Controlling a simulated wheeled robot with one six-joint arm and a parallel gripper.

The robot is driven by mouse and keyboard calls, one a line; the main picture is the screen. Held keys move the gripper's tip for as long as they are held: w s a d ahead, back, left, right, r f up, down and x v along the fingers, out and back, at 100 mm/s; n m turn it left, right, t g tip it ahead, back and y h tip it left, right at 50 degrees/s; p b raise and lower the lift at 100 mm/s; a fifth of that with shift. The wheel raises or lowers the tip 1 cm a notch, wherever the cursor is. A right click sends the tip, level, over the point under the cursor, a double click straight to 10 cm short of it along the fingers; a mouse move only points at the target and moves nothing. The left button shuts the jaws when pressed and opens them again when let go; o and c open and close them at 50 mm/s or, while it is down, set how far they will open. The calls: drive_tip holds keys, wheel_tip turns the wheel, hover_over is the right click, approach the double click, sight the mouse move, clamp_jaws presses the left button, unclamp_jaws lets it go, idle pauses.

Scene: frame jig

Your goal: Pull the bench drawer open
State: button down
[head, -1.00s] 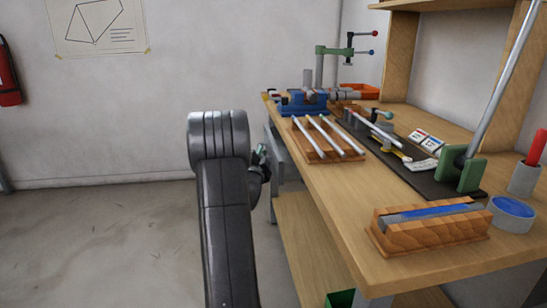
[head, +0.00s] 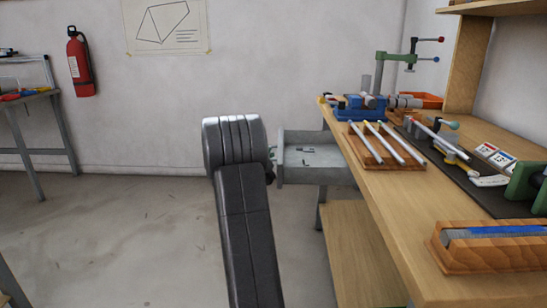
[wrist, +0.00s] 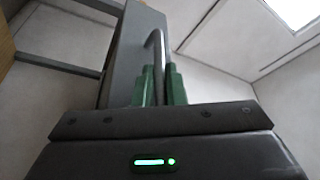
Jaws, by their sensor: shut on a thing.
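The grey bench drawer (head: 312,163) stands well out from the left side of the workbench in the head view, with small dark items lying inside. Its grey front (wrist: 130,50) and curved bar handle (wrist: 155,42) show in the wrist view. My gripper (wrist: 160,85) has its green fingers shut on the handle, one on each side of the bar.
The wooden bench (head: 390,210) carries a blue vise (head: 360,107), a wooden rack of metal rods (head: 385,148) and a dark jig plate. A lower shelf (head: 350,250) is under it. The floor (head: 120,240) left of my arm is clear. A fire extinguisher (head: 80,62) hangs on the wall.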

drive_tip(key=c, duration=1.8)
unclamp_jaws()
drive_tip(key=shift+o, duration=0.2)
drive_tip(key=p+v, duration=0.1)
drive_tip(key=v, duration=1.2)
drive_tip(key=shift+s+f, duration=0.15)
drive_tip(key=shift+s, duration=0.25)
drive_tip(key=shift+w+a, duration=0.1)
drive_tip(key=b+x, duration=0.1)
drive_tip(key=x, duration=1.3)
